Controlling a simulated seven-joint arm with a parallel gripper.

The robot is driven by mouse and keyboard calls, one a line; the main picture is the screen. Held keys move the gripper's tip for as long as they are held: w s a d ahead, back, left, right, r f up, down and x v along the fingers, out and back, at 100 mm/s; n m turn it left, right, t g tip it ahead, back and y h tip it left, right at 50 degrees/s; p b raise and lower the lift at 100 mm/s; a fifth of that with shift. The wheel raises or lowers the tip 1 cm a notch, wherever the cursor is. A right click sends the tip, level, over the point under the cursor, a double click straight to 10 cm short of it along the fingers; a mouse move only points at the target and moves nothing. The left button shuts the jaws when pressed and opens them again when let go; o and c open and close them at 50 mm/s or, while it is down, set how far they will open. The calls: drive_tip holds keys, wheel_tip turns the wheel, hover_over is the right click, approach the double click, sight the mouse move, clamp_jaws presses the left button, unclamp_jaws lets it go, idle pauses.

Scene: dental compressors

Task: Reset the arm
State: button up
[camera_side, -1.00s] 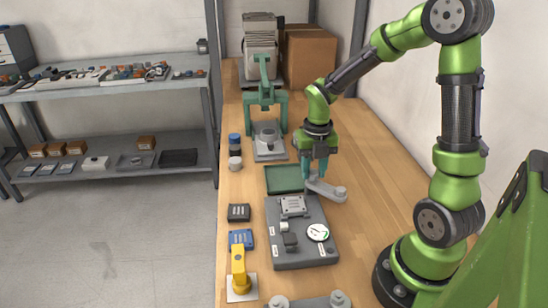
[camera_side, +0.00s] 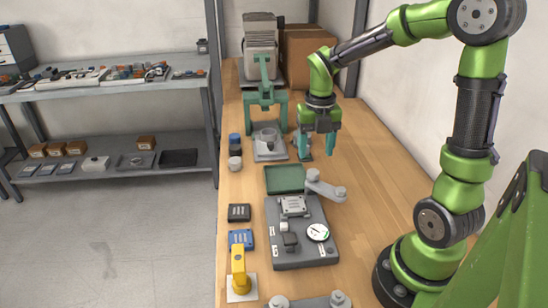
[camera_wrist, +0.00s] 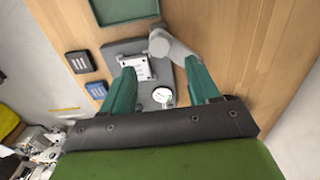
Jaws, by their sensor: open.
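My gripper (camera_side: 316,145) is a dark block with two teal fingers, spread apart and empty. In the side view it hangs above the wooden bench, behind and above a grey link-shaped part (camera_side: 325,188). That part has round ends and lies by the back right of a grey fixture plate (camera_side: 305,262) with a white-faced dial gauge (camera_side: 317,232). In the wrist view the fingers (camera_wrist: 162,90) point toward the fixture plate, and the grey part (camera_wrist: 172,45) shows between and beyond them. Nothing is between the fingertips.
A green tray (camera_side: 285,179) lies behind the plate. A green press (camera_side: 265,100) stands behind that. Black (camera_side: 239,212) and blue (camera_side: 241,238) boxes and a yellow device (camera_side: 240,270) line the left edge. The right side of the bench (camera_side: 380,170) is clear.

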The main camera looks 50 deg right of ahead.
drive_tip(key=shift+r, duration=0.45)
